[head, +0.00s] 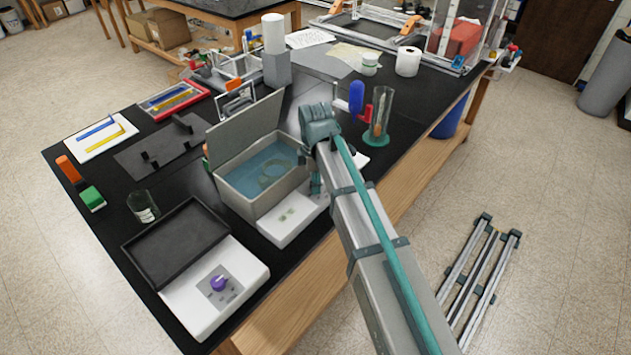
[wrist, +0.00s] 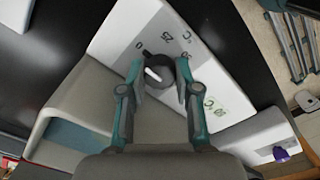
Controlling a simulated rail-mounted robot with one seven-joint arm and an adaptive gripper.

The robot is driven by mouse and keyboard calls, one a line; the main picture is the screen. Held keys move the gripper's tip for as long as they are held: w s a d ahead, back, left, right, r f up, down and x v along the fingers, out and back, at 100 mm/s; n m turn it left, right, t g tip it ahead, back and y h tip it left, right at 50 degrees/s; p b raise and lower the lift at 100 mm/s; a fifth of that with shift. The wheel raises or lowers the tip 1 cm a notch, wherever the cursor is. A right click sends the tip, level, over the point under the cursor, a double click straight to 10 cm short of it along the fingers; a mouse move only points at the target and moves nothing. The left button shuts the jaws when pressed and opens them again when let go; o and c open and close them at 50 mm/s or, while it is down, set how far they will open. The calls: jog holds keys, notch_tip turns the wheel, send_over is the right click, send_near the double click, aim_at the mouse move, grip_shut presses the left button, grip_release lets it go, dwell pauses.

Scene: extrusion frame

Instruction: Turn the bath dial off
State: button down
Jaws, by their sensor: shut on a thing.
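The bath (head: 232,193) is a grey box with blue water and a raised grey lid, left of my arm in the head view. A white sloped control panel (head: 285,232) with a small greenish readout is at its front. In the wrist view the bath dial (wrist: 165,72) is a round black knob with a white pointer mark, on the panel beside printed numbers. My gripper (wrist: 159,76) has one finger on each side of the dial and is shut on it. In the head view my gripper (head: 316,184) is at the panel's right end, and the dial is hidden.
A second white unit with a purple knob (head: 219,283) and a dark plate stands at the front left. A glass beaker (head: 143,207) is behind it. A glass cylinder on a green base (head: 381,115) and a blue object (head: 356,97) stand beyond my wrist.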

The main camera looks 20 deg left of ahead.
jog(key=c, duration=0.8)
grip_release()
notch_tip(320, 180, up, 12)
jog(key=shift+r, duration=0.1)
